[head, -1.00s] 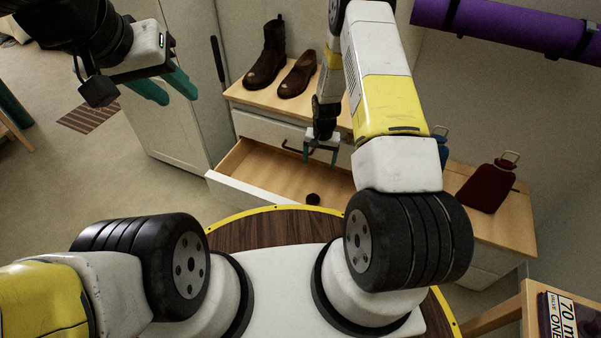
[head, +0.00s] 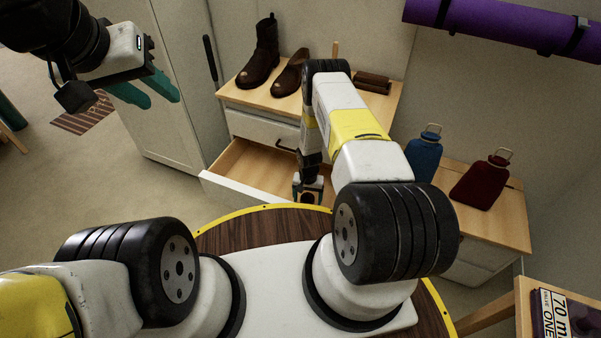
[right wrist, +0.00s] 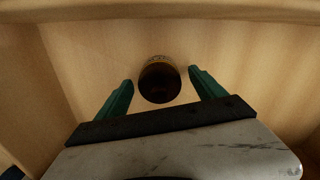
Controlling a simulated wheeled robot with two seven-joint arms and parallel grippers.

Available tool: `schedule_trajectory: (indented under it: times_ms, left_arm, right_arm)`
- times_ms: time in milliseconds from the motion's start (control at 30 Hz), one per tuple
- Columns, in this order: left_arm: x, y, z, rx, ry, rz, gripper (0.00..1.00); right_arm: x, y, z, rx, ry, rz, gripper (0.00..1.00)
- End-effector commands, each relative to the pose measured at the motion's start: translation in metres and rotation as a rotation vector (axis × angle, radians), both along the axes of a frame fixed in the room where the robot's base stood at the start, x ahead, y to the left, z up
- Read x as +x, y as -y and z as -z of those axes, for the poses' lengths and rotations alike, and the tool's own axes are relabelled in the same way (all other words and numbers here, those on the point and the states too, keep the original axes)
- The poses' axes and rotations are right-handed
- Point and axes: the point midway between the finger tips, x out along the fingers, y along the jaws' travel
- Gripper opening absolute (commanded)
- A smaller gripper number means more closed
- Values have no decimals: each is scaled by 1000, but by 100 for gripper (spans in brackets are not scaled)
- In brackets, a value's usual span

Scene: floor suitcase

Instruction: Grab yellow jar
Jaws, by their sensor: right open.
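A small round jar (right wrist: 160,82) with a dark top and a brownish-yellow rim sits on the drawer floor in the right wrist view. My right gripper (right wrist: 160,84) is open, with one green finger on each side of the jar and visible gaps between. In the head view my right gripper (head: 308,192) is lowered into the open drawer (head: 245,165), and the jar is hidden there behind it. My left gripper (head: 145,91) is open and empty, raised at the upper left, far from the drawer.
The drawer's front panel (head: 238,192) and side walls surround my right gripper. Boots (head: 262,55) stand on the cabinet top (head: 240,95). A blue bottle (head: 424,157) and a red bottle (head: 481,182) are to the right. A purple rolled mat (head: 500,25) is at the upper right.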

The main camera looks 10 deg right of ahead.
Motion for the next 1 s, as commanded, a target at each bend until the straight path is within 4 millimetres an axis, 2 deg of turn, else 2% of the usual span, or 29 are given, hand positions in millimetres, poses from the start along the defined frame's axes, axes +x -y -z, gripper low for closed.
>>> schedule_trajectory:
  times_ms: [267,600,667,1000]
  left_arm:
    - [0,0,0,0,0,0,36]
    - [0,0,0,0,0,0,36]
    - [0,0,0,0,0,0,36]
    - [0,0,0,0,0,0,36]
  right_arm:
    - [0,0,3,0,0,0,77]
    - [0,0,3,1,0,0,11]
    - [0,0,3,1,0,0,0]
    - [1,0,-2,0,2,0,0]
